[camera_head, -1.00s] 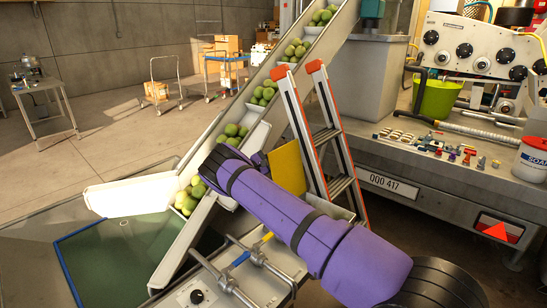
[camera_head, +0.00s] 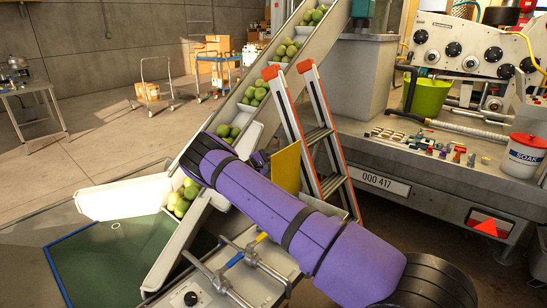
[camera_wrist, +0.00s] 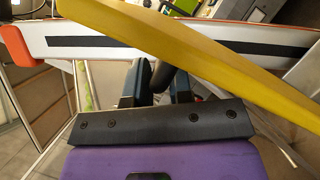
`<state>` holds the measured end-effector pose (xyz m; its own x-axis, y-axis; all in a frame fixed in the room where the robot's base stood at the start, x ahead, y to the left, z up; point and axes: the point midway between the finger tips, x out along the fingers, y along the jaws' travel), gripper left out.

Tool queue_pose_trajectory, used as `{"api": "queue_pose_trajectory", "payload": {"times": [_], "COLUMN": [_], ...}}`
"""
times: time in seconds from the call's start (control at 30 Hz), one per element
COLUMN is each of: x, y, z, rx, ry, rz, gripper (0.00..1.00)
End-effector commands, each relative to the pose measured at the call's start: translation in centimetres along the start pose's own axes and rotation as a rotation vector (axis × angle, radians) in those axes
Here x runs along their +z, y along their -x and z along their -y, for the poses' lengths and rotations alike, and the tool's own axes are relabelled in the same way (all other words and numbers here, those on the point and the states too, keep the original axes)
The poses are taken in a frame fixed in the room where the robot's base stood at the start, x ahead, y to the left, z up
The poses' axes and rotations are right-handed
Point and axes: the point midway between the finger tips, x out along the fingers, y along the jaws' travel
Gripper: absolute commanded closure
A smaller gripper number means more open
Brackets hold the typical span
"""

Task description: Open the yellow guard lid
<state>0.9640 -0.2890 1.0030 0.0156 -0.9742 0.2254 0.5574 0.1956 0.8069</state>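The yellow guard lid (camera_head: 286,168) is a flat yellow panel beside the conveyor, right of my purple arm in the head view. In the wrist view the lid (camera_wrist: 215,55) is seen nearly edge-on, a yellow band slanting from top left to lower right. My gripper (camera_wrist: 157,82) points toward it, its two dark fingers just below the band. A dark curved piece shows between the fingers; whether they touch it or the lid is unclear. In the head view my arm hides the gripper's fingers.
A ladder (camera_head: 312,130) with orange rails stands close behind the lid. The inclined conveyor (camera_head: 228,128) carries green fruit past my arm. A clamped bar (camera_head: 220,283) and a machine box lie below. The trailer bed (camera_head: 455,172) is at right, with a green bucket and white tub.

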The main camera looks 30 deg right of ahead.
Motion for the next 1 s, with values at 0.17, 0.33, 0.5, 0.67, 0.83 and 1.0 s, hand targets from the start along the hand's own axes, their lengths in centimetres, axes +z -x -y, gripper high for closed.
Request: {"api": "queue_pose_trajectory", "payload": {"times": [0.17, 0.33, 0.5, 0.67, 0.83, 1.0], "x": [0.0, 0.0, -0.1, -0.1, -0.1, -0.1], "y": [0.0, 0.1, 1.3, 4.1, 7.3, 9.7], "z": [-0.1, 0.0, 0.0, 0.0, -0.1, -0.1], "rx": [0.0, 0.0, 0.001, 0.001, 0.001, 0.001], "ry": [-0.002, -0.001, 0.0, 0.0, -0.001, -0.002], "rz": [0.0, -0.001, -0.004, -0.004, -0.004, -0.003], "gripper": [0.62, 0.62, 0.62, 0.62, 0.62, 0.62]}}
